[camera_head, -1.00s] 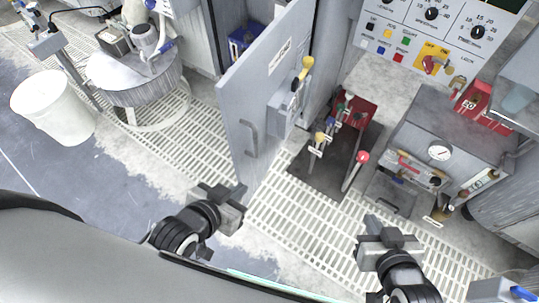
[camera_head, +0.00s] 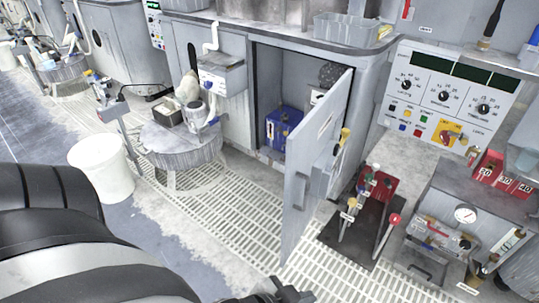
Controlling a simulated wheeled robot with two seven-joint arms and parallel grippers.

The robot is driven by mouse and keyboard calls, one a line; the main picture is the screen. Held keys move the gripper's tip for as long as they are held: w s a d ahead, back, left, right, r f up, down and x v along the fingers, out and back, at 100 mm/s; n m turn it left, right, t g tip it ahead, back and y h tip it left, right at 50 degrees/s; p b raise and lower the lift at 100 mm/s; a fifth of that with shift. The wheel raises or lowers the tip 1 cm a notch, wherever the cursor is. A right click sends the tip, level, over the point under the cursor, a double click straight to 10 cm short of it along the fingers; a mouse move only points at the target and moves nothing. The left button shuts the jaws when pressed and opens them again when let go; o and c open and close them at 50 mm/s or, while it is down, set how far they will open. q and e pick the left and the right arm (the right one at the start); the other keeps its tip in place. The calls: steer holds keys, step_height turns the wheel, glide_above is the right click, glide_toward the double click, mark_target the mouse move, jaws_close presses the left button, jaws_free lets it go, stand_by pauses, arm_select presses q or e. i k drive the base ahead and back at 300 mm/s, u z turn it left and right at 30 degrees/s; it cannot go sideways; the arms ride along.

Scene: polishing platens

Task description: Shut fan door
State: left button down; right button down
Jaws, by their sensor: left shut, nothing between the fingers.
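The fan door (camera_head: 312,165) is a grey panel standing open, swung out from the cabinet (camera_head: 226,95) towards me. Its free edge is nearest me, with a grey handle (camera_head: 299,190) near that edge. A yellow-tipped lever (camera_head: 344,137) sits on its face. The opening behind it shows a blue box (camera_head: 283,128) and a dark round part (camera_head: 329,74) inside. My left gripper (camera_head: 288,290) is at the bottom edge of the picture, partly cut off, below the door's lower corner and apart from it. It is shut and empty. My right gripper is out of view.
A lever stand (camera_head: 350,235) with coloured knobs stands just right of the door. A gauge box (camera_head: 465,215) and control panel (camera_head: 450,90) are further right. A round platen (camera_head: 180,145) and white bin (camera_head: 102,168) stand left. The grating floor (camera_head: 225,215) left of the door is clear.

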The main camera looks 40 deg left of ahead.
mark_target(311, 146)
steer(key=z, duration=0.05)
steer(key=k, duration=0.25)
steer(key=u, duration=1.4)
steer(key=i, duration=0.95)
steer(key=z, duration=0.05)
